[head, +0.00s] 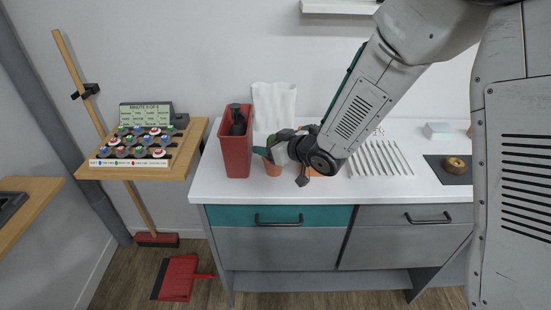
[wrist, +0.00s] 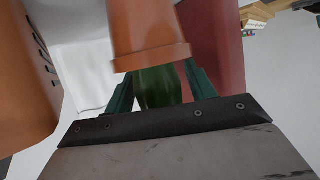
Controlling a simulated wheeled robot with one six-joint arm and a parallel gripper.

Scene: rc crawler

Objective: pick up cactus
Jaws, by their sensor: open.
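The cactus is a green, ribbed plant (wrist: 158,88) in a terracotta pot (wrist: 148,30); it appears upside down in the wrist view. In the head view its pot (head: 273,168) stands on the white counter, just right of the red bin, with the plant mostly hidden by my gripper (head: 267,152). My gripper is open, with one teal finger on each side of the green plant in the wrist view. I cannot tell whether the fingers touch it.
The red bin (head: 236,145) holding a dark bottle stands close to the left of the pot. An orange slotted object (wrist: 25,75) is near the gripper in the wrist view.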

